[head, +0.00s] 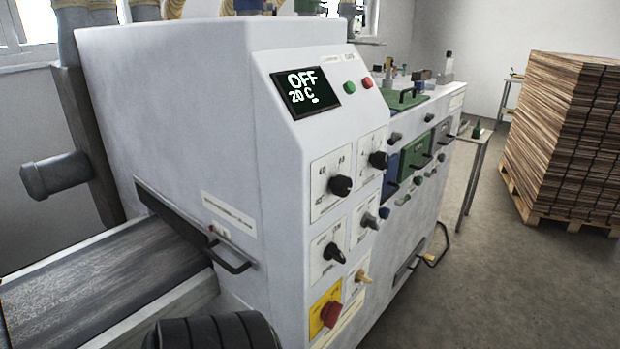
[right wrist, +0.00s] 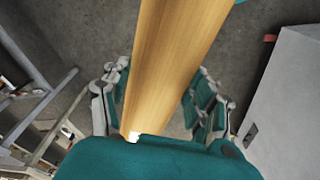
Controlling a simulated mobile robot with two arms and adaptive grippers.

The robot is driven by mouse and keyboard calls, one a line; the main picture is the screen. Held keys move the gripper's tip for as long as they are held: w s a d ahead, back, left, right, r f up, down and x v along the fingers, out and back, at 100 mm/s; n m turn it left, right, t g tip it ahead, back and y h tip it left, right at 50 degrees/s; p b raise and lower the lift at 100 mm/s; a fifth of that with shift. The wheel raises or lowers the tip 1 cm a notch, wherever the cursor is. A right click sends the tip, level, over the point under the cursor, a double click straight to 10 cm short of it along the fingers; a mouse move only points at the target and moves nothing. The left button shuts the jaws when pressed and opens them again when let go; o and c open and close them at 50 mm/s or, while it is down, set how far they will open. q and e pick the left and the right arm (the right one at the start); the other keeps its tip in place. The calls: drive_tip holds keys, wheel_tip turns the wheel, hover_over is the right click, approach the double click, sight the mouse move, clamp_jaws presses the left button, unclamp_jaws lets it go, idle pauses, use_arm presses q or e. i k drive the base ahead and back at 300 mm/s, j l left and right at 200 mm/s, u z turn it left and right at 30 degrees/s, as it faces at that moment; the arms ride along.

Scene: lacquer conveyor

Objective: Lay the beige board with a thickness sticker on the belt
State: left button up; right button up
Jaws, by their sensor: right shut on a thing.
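In the right wrist view a long beige wooden board (right wrist: 172,62) runs from the top edge down between the fingers of my right gripper (right wrist: 160,100). The gripper is shut on it. A small white patch (right wrist: 134,136) shows at the board's lower end; I cannot tell whether it is a sticker. The board's far end is cut off by the frame. In the head view the dark belt (head: 95,285) enters the white machine at lower left, and its visible part is bare. Neither gripper nor the board shows in the head view.
The white machine (head: 190,110) fills the middle; its display (head: 305,92) reads OFF and 20 C. A handle (head: 232,260) sticks out beside the belt opening. A pallet of stacked boards (head: 570,135) stands at right, with open floor (head: 500,270) before it.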

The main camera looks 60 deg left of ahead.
sight(103, 284)
drive_tip(key=k+u, duration=0.1)
drive_tip(key=u, duration=0.8)
drive_tip(key=k+j+u, duration=0.15)
drive_tip(key=u, duration=0.3)
drive_tip(key=j+u, duration=0.1)
drive_tip(key=u, duration=2.45)
drive_tip(key=k+j, duration=0.05)
